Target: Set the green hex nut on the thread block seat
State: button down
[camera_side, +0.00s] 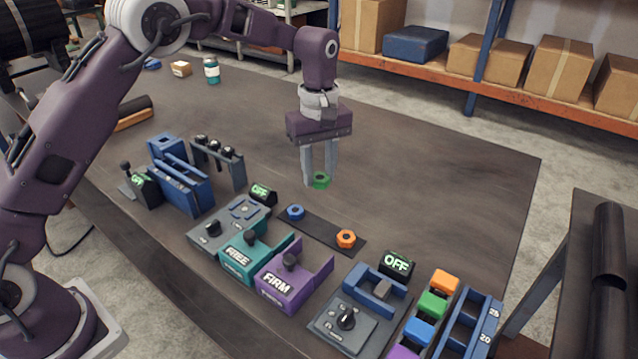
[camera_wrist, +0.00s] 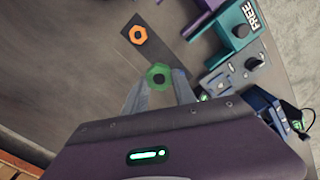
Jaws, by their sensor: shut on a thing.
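The green hex nut (camera_side: 320,181) is held between the fingertips of my gripper (camera_side: 319,172), above the table and behind the dark strip. It also shows in the wrist view (camera_wrist: 158,76), between the two fingers of my gripper (camera_wrist: 160,84), over the strip. A blue nut (camera_side: 295,212) and an orange nut (camera_side: 346,239) sit on the dark strip (camera_side: 321,227). I cannot tell for sure which fixture is the thread block seat.
In front of the strip stand a grey unit (camera_side: 212,238), a teal FREE block (camera_side: 240,262) and a purple FIRM block (camera_side: 283,290). Small OFF displays (camera_side: 397,264) stand nearby. Blue racks (camera_side: 178,184) are at left. The table behind and right of my gripper is clear.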

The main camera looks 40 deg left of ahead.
jog(key=shift+r, duration=0.25)
jog(key=s+a+f, duration=0.2)
jog(key=a+f, duration=0.2)
jog(key=a, duration=0.4)
send_over(244, 208)
notch_tip(244, 208, down, 4)
jog(key=shift+r, duration=0.25)
jog(key=shift+d+f, duration=0.1)
jog(key=shift+f, duration=0.05)
jog(key=shift+f, duration=1.05)
jog(key=shift+f, duration=0.5)
